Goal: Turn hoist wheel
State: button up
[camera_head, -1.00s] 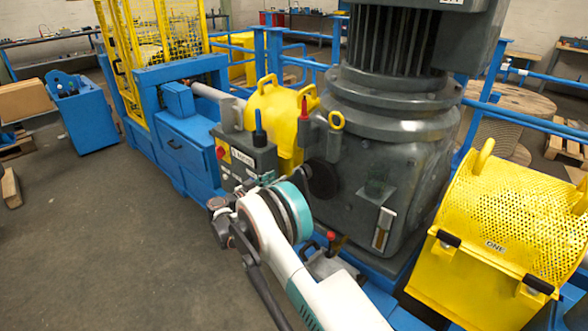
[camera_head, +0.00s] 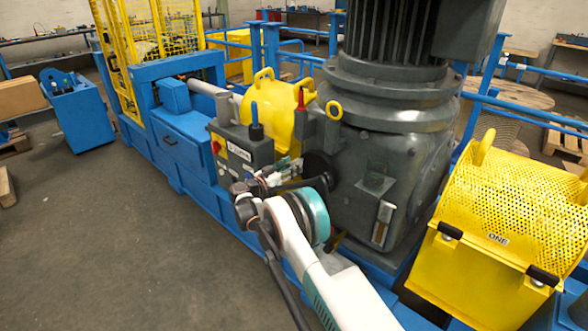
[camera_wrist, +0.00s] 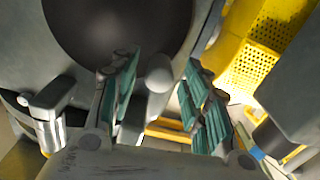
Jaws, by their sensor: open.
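A dark round wheel (camera_head: 318,166) is on the side of the grey gearbox housing, and I take it to be the hoist wheel. In the wrist view a large dark disc (camera_wrist: 115,28), likely the same wheel, fills the upper left. My gripper (camera_head: 282,172) is just left of the wheel in the head view, partly hidden by my wrist. In the wrist view my gripper (camera_wrist: 160,100) is open, its teal ribbed fingers apart. A pale rounded knob (camera_wrist: 158,74) shows between the fingers; I cannot tell whether they touch it.
A grey control box (camera_head: 240,150) with a red button stands left of my gripper. A yellow guard (camera_head: 262,103) is behind it. A perforated yellow cover (camera_head: 515,215) is at the right. The grey motor housing (camera_head: 395,175) rises behind my arm. Open floor (camera_head: 90,240) lies at the left.

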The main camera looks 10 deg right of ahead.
jog(key=shift+x, duration=1)
